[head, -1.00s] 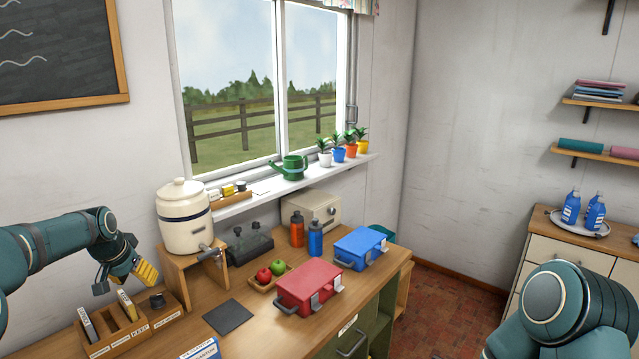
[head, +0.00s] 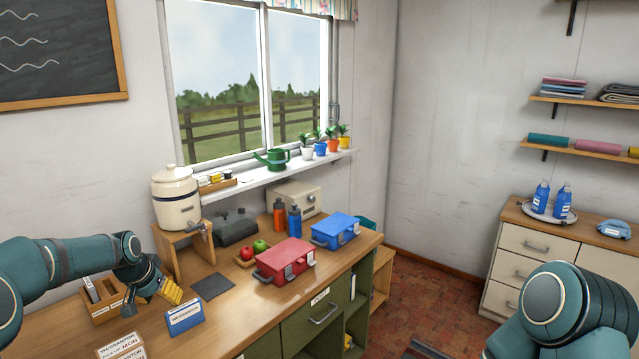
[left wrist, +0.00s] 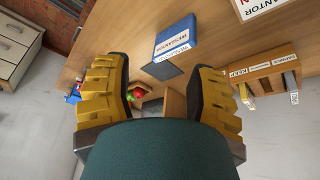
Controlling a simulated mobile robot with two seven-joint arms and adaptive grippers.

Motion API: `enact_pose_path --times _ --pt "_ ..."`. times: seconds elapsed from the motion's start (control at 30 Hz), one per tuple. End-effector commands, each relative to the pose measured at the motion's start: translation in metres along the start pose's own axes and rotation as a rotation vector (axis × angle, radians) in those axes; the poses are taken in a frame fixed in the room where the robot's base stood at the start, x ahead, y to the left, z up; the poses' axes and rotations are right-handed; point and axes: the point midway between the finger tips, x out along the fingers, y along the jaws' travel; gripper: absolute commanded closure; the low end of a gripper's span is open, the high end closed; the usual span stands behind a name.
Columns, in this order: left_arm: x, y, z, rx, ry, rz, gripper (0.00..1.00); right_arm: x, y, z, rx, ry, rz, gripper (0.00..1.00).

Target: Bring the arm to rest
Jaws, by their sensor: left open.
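My left gripper (head: 150,287) hangs over the left part of the wooden counter (head: 225,315), with yellow ridged fingers. In the left wrist view its two fingers (left wrist: 165,95) stand wide apart with nothing between them. In the head view it is just right of the wooden sorting rack (head: 100,308), partly covering it, and left of the blue labelled card holder (head: 185,318). My right arm shows at the lower right, but its gripper is out of view.
A red case (head: 284,262), a blue case (head: 335,231), two bottles (head: 287,218) and a beige crock (head: 176,198) stand farther along the counter. A dark mat (head: 212,286) lies flat. The rack also shows in the left wrist view (left wrist: 262,67).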

Motion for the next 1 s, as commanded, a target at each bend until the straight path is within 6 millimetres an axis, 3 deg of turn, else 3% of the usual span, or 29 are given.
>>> enact_pose_path --times 0.03,0.17,0.27,0.5,0.63,0.8,0.9,1.0 --pt "0.027 0.017 0.014 -0.002 -0.013 0.024 0.43 0.008 0.002 0.001 -0.002 -0.001 0.0 0.53" --pt "0.081 0.063 0.048 -0.018 -0.027 0.084 0.43 0.019 0.006 0.004 -0.004 -0.005 0.0 0.53" --pt "0.123 0.103 0.083 -0.041 -0.044 0.132 0.43 0.029 0.01 0.007 -0.004 -0.009 0.001 0.53" --pt "0.198 0.197 0.198 -0.121 -0.109 0.221 0.43 0.054 0.019 0.014 -0.007 -0.02 0.003 0.53" --pt "0.219 0.239 0.273 -0.177 -0.156 0.245 0.43 0.069 0.024 0.018 -0.009 -0.026 0.005 0.53" --pt "0.224 0.273 0.355 -0.236 -0.21 0.247 0.43 0.083 0.029 0.022 -0.01 -0.032 0.006 0.53" --pt "0.22 0.282 0.385 -0.259 -0.229 0.24 0.43 0.087 0.031 0.023 -0.011 -0.034 0.007 0.53" --pt "0.217 0.285 0.4 -0.271 -0.237 0.235 0.43 0.089 0.031 0.024 -0.012 -0.035 0.007 0.53"
